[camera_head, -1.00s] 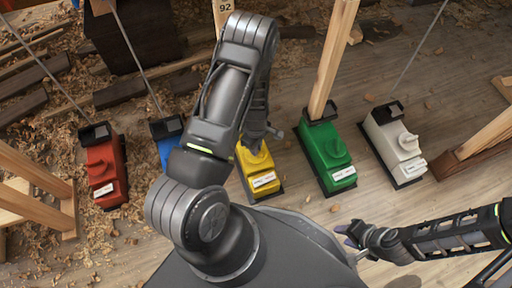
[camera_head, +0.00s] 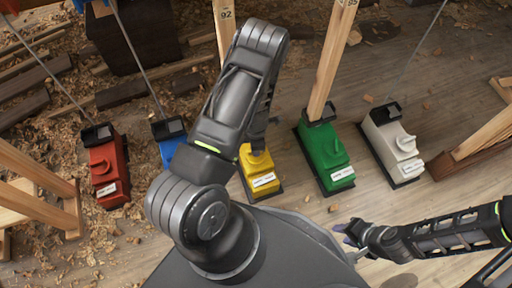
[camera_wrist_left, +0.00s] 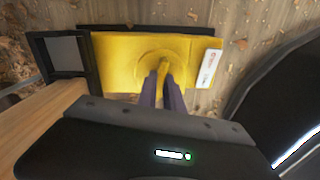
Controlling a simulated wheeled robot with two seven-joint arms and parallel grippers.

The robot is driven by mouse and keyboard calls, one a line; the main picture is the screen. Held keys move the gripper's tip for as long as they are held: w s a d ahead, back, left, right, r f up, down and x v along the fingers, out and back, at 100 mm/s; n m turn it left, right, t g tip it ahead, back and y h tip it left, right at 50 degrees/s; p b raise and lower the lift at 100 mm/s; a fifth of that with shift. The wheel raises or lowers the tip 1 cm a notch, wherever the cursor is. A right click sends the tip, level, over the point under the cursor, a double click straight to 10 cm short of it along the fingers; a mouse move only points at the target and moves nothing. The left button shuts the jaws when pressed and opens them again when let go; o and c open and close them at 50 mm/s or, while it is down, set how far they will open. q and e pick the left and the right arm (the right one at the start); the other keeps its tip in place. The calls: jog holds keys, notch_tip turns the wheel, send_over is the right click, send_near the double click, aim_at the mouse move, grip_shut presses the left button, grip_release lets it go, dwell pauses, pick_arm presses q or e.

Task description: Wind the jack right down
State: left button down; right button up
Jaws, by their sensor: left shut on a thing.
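The yellow jack (camera_head: 262,178) stands on the floor in the middle of the row, partly hidden by my left arm. Its white label faces the front. In the left wrist view the yellow jack (camera_wrist_left: 120,52) lies across the top, with a round raised boss and a narrow yellow grip on it. My left gripper (camera_wrist_left: 166,76) is shut on this yellow grip, its two dark fingers either side of it. In the head view its fingers are mostly hidden by the arm. My right gripper (camera_head: 352,232) hangs over the floor at the right, away from the jacks; its jaw state is unclear.
A red jack (camera_head: 108,172), a blue jack (camera_head: 168,140), a green jack (camera_head: 324,152) and a white jack (camera_head: 394,145) stand in the same row. A timber post (camera_head: 332,55) rises from the green jack. Wood shavings litter the left floor.

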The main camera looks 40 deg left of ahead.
pick_arm(q)
jog(key=shift+n, duration=0.6)
jog(key=c, duration=1.5)
grip_release()
notch_tip(320, 180, up, 8)
jog(key=p, duration=0.3)
jog(key=shift+f, duration=0.1)
